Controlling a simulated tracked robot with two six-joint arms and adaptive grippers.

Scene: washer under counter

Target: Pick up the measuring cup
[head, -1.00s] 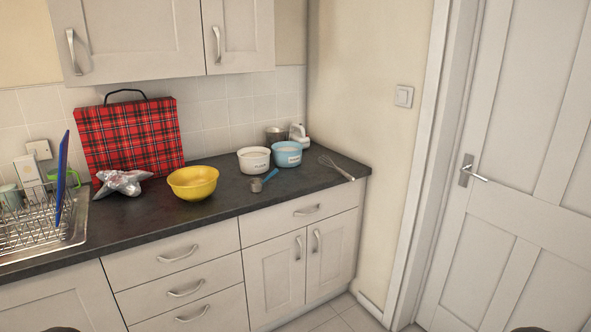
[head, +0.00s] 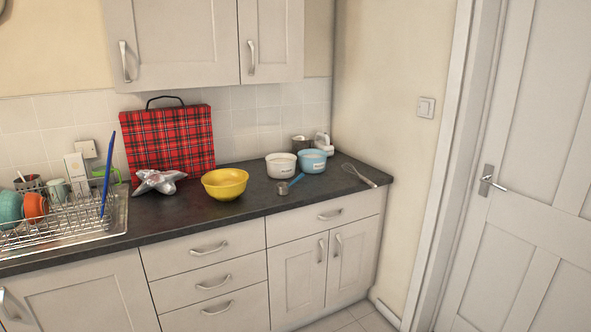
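The measuring cup (head: 283,189) is small, with a grey metal-looking bowl and a blue handle (head: 296,179) that points to the back right. It lies on the dark countertop (head: 250,205), to the right of the yellow bowl (head: 225,184) and in front of a white tub (head: 281,165) and a blue tub (head: 312,161). Nothing covers it. Neither of my grippers shows in the head view.
A whisk (head: 359,175) lies near the counter's right end. A crumpled silvery bag (head: 159,182) and a red tartan case (head: 168,140) are left of the bowl. A dish rack (head: 70,222) stands at far left. Wall cupboards (head: 190,45) overhang the counter. A closed door (head: 530,170) is at right.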

